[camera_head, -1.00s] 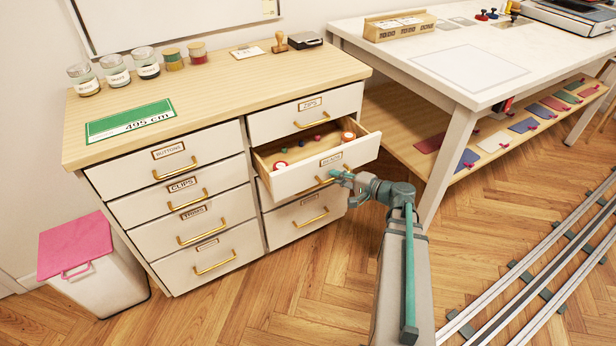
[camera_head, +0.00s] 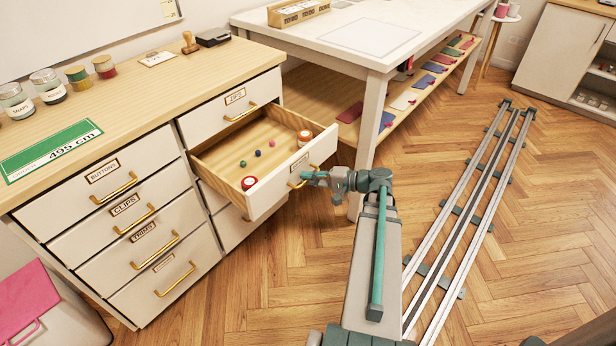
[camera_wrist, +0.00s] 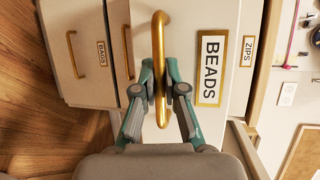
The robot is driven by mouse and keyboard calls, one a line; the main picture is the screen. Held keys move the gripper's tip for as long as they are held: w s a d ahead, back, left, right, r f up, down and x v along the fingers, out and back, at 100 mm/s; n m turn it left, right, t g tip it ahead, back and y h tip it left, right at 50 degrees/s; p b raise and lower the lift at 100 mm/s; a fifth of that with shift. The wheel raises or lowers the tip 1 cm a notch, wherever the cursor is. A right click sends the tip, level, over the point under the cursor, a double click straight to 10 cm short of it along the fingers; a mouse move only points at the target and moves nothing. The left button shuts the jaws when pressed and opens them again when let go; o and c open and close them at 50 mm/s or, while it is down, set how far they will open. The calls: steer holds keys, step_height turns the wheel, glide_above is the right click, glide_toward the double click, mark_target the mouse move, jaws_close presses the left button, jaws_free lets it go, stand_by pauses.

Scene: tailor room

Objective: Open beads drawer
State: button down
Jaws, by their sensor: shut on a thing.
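The beads drawer (camera_head: 285,186) is pulled well out of the right column of the cabinet. Inside it lie several small beads and two round red-and-white containers, one in the front left corner (camera_head: 249,183) and one at the right (camera_head: 304,138). Its BEADS label (camera_wrist: 210,69) and brass handle (camera_wrist: 159,60) show clearly in the wrist view. My gripper (camera_head: 308,178) is at the drawer front, its fingers closed around the handle from both sides; they also show in the wrist view (camera_wrist: 160,92).
The zips drawer (camera_head: 220,110) above is shut. The buttons, clips and trims drawers at left are shut. A white table (camera_head: 385,55) with a lower shelf stands behind the drawer. Floor rails (camera_head: 470,210) run at right. A pink-lidded bin (camera_head: 25,300) stands at lower left.

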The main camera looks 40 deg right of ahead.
steer(key=c, duration=1.2)
jaws_free()
steer(key=shift+d, duration=0.1)
steer(key=v, duration=1.2)
